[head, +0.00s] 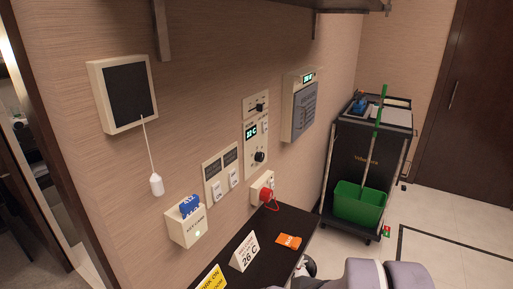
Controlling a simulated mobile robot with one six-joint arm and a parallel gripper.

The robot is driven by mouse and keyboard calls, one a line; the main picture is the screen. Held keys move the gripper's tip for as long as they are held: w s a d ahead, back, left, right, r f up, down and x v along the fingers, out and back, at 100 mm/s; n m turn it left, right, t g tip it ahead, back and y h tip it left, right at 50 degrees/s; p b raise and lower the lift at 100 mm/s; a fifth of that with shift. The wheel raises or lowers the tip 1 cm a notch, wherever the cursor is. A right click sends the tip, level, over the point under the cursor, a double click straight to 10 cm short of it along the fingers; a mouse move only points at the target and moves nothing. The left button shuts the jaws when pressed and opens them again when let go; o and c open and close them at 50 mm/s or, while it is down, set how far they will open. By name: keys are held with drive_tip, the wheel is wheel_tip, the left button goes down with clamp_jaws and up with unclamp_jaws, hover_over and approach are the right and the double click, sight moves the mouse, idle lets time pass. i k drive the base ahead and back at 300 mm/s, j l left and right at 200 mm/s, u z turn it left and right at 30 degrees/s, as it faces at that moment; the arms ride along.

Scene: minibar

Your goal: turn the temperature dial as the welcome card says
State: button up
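The temperature dial (259,156) is a small black round knob on a cream wall panel (248,146). The green display (251,131) above it appears to read 22 C. The white tent-shaped welcome card (244,252) stands on the dark shelf below and shows 26 C in large print; its smaller text is too small to read. Grey rounded links of my arm (385,275) show at the bottom edge, below and right of the dial. My gripper's fingers are not visible.
A slider panel (257,106) sits above the dial, switches (221,175) to its left, and a red plug (267,196) below. A grey wall unit (299,104) is at right. An orange packet (289,241) and yellow card (212,279) lie on or stand at the dark shelf (275,225). A cart (352,152) stands beyond.

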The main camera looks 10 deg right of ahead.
sight(259, 156)
drive_tip(key=i+l+z, duration=0.75)
drive_tip(key=l, duration=0.2)
drive_tip(key=k, duration=0.1)
